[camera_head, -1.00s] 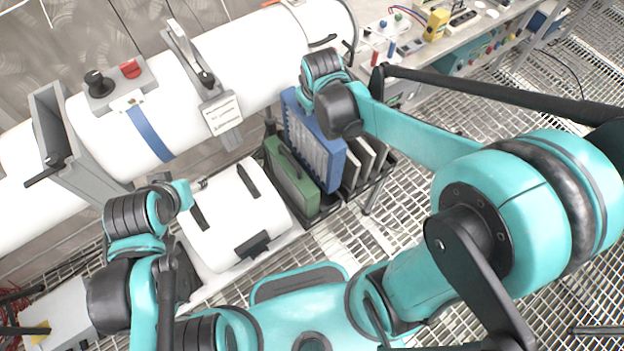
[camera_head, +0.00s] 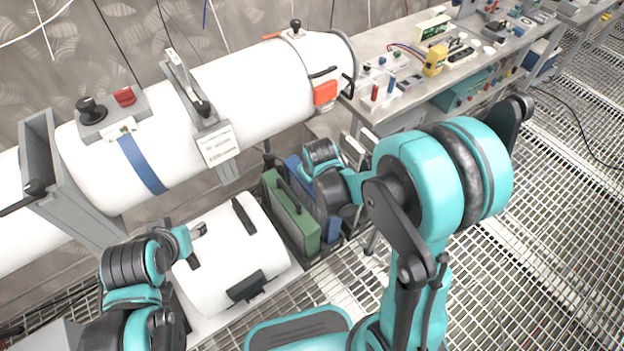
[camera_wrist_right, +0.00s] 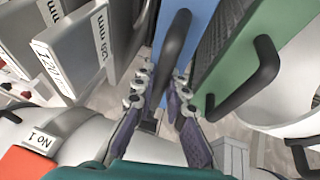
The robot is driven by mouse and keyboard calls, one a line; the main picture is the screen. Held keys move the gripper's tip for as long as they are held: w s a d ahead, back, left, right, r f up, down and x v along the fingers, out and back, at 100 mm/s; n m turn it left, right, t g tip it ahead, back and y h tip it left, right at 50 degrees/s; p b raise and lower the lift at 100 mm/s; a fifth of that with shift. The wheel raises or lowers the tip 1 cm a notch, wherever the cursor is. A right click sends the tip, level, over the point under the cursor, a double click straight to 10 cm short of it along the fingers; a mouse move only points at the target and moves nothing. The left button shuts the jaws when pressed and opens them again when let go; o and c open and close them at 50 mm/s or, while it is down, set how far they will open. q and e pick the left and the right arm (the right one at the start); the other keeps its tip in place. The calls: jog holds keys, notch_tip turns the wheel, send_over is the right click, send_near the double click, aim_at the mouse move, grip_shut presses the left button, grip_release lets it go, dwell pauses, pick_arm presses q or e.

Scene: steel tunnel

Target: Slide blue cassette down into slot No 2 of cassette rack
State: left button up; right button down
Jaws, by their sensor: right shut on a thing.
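The blue cassette (camera_head: 294,168) stands upright beside the green cassette (camera_head: 296,222), its top now about level with the green one. My right gripper (camera_head: 322,158) is over it. In the right wrist view, the two fingers of my right gripper (camera_wrist_right: 160,95) are closed around the dark handle of the blue cassette (camera_wrist_right: 198,22). The green cassette (camera_wrist_right: 238,62) stands close on the right there. The cassette rack is mostly hidden by the cassettes and my arm; slot numbers cannot be read. My left gripper (camera_head: 192,236) is at the white drum; its finger opening is unclear.
A white drum (camera_head: 230,255) lies left of the green cassette. A large white pipe (camera_head: 250,85) runs behind, with an orange block (camera_head: 325,93). A workbench (camera_head: 400,45) is at back right.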

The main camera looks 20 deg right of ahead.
jog(key=shift+f, duration=0.5)
jog(key=c, duration=1.9)
grip_release()
jog(key=shift+f, duration=0.1)
jog(key=o, duration=0.3)
jog(key=shift+o, duration=0.2)
jog(key=s+d+r+m+t+p, duration=0.2)
jog(key=s+r+m+p, duration=0.2)
jog(key=s+r, duration=1.3)
notch_tip(320, 180, up, 3)
jog(key=shift+d+r+p, duration=0.15)
jog(key=shift+d+p, duration=0.15)
jog(key=shift+d, duration=0.1)
